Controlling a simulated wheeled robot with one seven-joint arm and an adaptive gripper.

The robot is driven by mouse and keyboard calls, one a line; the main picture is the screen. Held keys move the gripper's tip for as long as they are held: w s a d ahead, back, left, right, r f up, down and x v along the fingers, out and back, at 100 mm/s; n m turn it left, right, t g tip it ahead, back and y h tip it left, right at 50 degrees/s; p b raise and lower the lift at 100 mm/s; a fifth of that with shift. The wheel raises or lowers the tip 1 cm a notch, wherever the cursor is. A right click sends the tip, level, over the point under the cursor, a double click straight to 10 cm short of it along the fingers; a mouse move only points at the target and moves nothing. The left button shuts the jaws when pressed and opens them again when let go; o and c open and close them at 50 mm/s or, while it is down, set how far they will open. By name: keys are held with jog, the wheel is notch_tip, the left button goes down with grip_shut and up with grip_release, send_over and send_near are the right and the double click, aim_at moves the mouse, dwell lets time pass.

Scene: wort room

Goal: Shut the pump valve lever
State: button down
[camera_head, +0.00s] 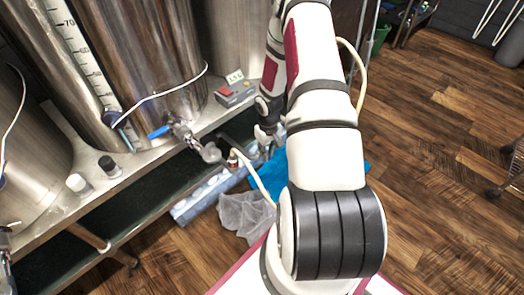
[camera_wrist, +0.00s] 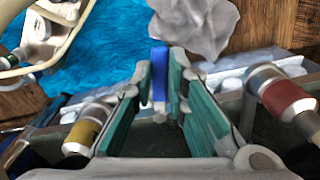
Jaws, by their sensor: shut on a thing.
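The pump valve lever (camera_wrist: 159,58) shows as a narrow upright blue strip in the wrist view. My gripper (camera_wrist: 160,80) has its two teal-lined fingers on either side of it, shut on it. The fingers hide part of the lever, and the valve body beneath is mostly out of sight. In the head view my arm reaches down to the low shelf beside the tanks.
Another blue valve handle (camera_head: 158,131) sits on the big steel tank (camera_head: 150,55). A hose fitting with a red band (camera_wrist: 285,98) and one with a yellow band (camera_wrist: 82,136) flank my fingers. A grey crumpled bag (camera_head: 245,216) lies on the floor.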

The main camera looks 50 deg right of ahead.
jog(key=shift+s+d+n+p, duration=0.1)
jog(key=shift+d+n+p, duration=0.6)
jog(key=shift+n, duration=0.9)
jog(key=shift+d, duration=0.15)
jog(key=c, duration=1.6)
grip_release()
notch_tip(320, 180, up, 12)
